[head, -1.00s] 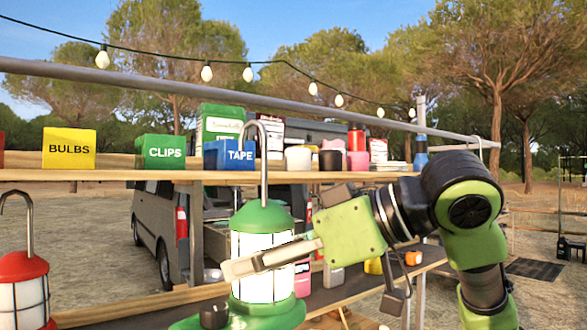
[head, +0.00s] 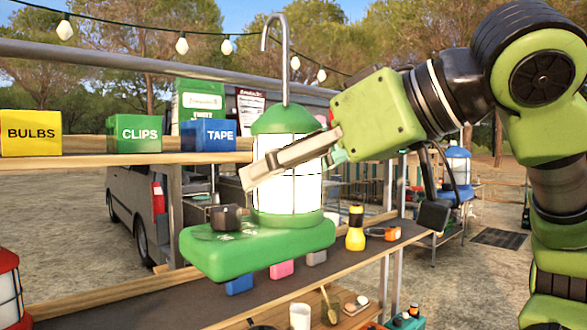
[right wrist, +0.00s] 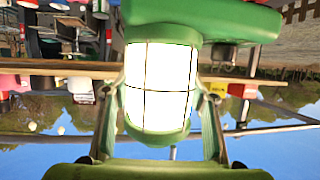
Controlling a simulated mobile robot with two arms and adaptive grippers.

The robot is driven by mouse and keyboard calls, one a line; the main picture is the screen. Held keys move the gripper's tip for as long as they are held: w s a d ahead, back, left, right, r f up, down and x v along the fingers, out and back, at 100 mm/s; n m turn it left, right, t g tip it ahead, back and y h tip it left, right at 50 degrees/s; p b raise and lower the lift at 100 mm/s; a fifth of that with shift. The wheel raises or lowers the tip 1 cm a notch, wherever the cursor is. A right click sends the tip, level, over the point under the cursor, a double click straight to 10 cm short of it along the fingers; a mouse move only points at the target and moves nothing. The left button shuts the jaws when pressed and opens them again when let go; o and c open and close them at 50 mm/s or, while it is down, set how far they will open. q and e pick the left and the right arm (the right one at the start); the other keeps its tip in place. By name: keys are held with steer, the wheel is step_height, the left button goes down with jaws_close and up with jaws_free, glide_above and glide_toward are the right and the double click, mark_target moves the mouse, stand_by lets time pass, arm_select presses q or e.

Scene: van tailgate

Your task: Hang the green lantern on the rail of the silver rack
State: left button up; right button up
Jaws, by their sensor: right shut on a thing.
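The green lantern (head: 298,190) has a green cap, a lit white caged body, a wide green base and a tall silver hook. It is nearly upright in the air, in front of the rack. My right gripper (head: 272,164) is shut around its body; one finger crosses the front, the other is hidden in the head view. In the right wrist view the lantern (right wrist: 158,85) sits upside down between both fingers. The silver rail (head: 100,60) runs behind the lantern. The hook's curved top shows above the rail and appears apart from it. My left gripper is out of view.
A shelf (head: 90,158) under the rail holds yellow, green and blue boxes. A lower shelf (head: 130,302) carries a flashlight (head: 355,230) and other small items. A red lantern (head: 8,290) is at the left edge. String bulbs (head: 182,46) hang above the rail.

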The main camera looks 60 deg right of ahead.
mark_target(317, 171)
steer(key=d+f+b+x, duration=0.1)
steer(key=b+x, duration=0.2)
steer(key=x, duration=0.5)
steer(key=shift+s, duration=0.25)
stand_by(0.6)
steer(key=shift+f, duration=0.15)
steer(key=o, duration=1.8)
steer(key=shift+c, duration=0.2)
steer(key=shift+a, duration=0.1)
steer(key=shift+f, duration=0.1)
steer(key=v, duration=1.2)
steer(key=shift+s, duration=0.1)
